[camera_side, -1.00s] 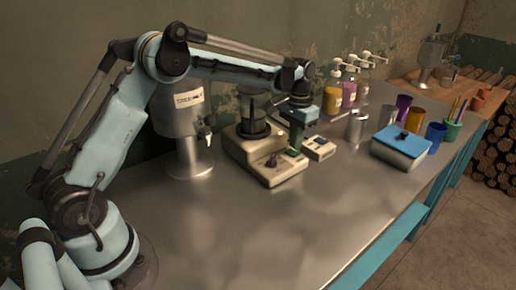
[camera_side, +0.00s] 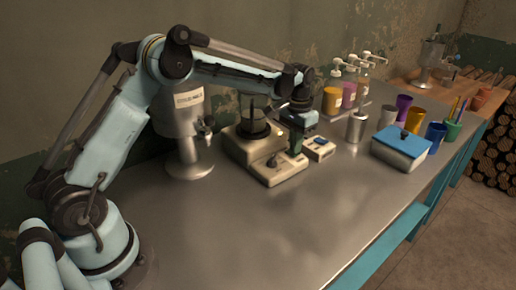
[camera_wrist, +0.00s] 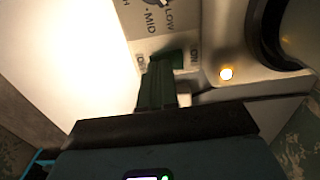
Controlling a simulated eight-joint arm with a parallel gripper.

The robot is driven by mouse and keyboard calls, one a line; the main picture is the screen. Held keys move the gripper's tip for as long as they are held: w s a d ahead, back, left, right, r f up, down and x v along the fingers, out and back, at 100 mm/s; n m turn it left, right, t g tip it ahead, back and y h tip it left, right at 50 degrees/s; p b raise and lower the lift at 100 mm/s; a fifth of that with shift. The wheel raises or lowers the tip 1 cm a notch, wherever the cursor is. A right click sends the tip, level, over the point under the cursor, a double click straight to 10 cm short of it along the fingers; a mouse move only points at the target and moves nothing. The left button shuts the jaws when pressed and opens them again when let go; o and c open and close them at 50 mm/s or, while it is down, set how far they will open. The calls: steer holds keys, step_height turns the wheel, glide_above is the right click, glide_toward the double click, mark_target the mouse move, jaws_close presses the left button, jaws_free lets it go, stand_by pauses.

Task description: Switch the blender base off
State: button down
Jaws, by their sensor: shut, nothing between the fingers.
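The cream blender base (camera_side: 258,145) stands on the metal counter, with a dark round seat on top. My gripper (camera_side: 295,151) is at the front right of the base, pointing down. Its green fingers (camera_wrist: 165,72) are shut and empty, close over the panel between two small labels. They hide the switch, so its position and any contact cannot be told.
A metal dispenser (camera_side: 180,115) is at the left. A metal cup (camera_side: 356,127), a blue-lidded box (camera_side: 402,148) and pump bottles (camera_side: 333,98) are to the right. The front counter is clear.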

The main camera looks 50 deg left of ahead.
steer(key=shift+f, duration=0.35)
steer(key=shift+r, duration=3.55)
steer(key=s+d+r+t, duration=0.3)
steer(key=s+r, duration=0.4)
steer(key=s, duration=0.4)
steer(key=s+d+f+t, duration=0.1)
steer(key=s+f+t, duration=0.3)
steer(key=s, duration=0.7)
steer(key=shift+s+f, duration=0.2)
steer(key=shift+f, duration=0.05)
steer(key=c, duration=1.8)
jaws_free()
steer(key=shift+d, duration=0.1)
steer(key=shift+c, duration=0.2)
